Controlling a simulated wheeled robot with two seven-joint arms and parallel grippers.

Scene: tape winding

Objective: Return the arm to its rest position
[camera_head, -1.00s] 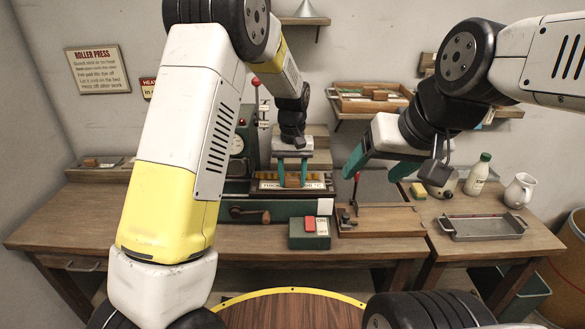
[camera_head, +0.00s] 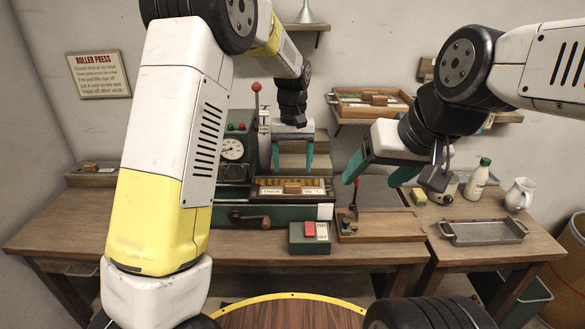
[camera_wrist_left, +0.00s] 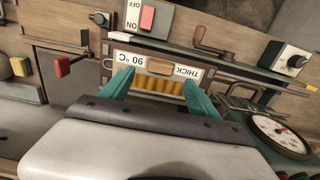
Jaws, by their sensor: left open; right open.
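My left gripper (camera_head: 293,156) is open and empty, raised above the roller press (camera_head: 262,210) with its teal fingers pointing down. In the left wrist view its fingers (camera_wrist_left: 157,88) are spread, with the press's yellow rollers (camera_wrist_left: 158,84) and the "THICK 90 °C" panel (camera_wrist_left: 187,72) beyond them. A small wooden block (camera_head: 292,187) sits at the panel. My right gripper (camera_head: 372,170) is open and empty above the right part of the bench, its teal fingers pointing down and left.
A dial gauge (camera_head: 232,149) and a red-knobbed lever (camera_head: 256,87) stand left of my left gripper. The ON/OFF switch box (camera_head: 309,238), a wooden board with a clamp (camera_head: 382,226), a metal tray (camera_head: 484,232), a bottle (camera_head: 478,178) and a jug (camera_head: 520,194) occupy the bench. The left benchtop is mostly clear.

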